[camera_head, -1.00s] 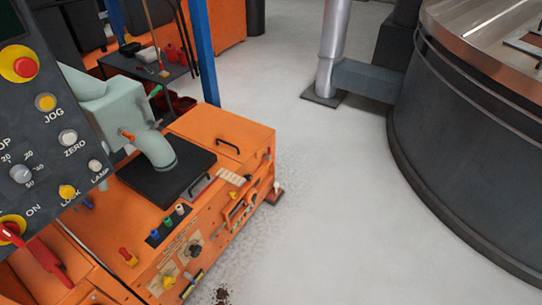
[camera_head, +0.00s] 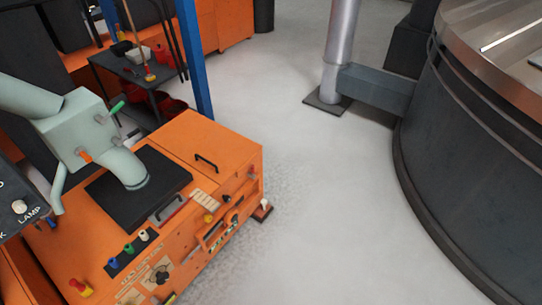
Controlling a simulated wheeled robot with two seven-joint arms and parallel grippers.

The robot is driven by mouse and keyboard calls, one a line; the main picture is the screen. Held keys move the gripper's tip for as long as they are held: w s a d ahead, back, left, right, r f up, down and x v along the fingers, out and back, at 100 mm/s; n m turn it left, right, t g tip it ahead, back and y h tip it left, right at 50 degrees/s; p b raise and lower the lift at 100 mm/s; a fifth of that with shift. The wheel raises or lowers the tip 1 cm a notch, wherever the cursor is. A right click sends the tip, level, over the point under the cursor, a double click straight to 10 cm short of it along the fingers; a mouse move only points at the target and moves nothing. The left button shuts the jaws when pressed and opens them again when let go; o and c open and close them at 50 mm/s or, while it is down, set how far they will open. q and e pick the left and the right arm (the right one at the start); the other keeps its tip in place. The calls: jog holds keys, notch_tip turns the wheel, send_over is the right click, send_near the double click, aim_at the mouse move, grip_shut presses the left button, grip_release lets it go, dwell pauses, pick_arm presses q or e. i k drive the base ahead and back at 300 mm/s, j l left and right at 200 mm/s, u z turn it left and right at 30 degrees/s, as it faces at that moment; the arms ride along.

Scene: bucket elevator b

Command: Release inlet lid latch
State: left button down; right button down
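An orange machine housing (camera_head: 225,148) stands at the left. A dark square plate (camera_head: 165,172) lies on its top, and a pale green spout (camera_head: 122,168) comes down onto it. Green and orange levers (camera_head: 117,107) stick out of the pale green body. Neither of my grippers is in view.
A control panel (camera_head: 18,200) cuts in at the left edge. A large dark round tank (camera_head: 455,160) fills the right. The middle floor is clear.

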aim_at(251, 174)
jog(key=i+l, duration=0.35)
jog(key=l, duration=0.15)
jog(key=i+l+u, duration=0.1)
jog(key=i+l, duration=0.65)
jog(key=l, duration=0.25)
jog(key=u, duration=0.05)
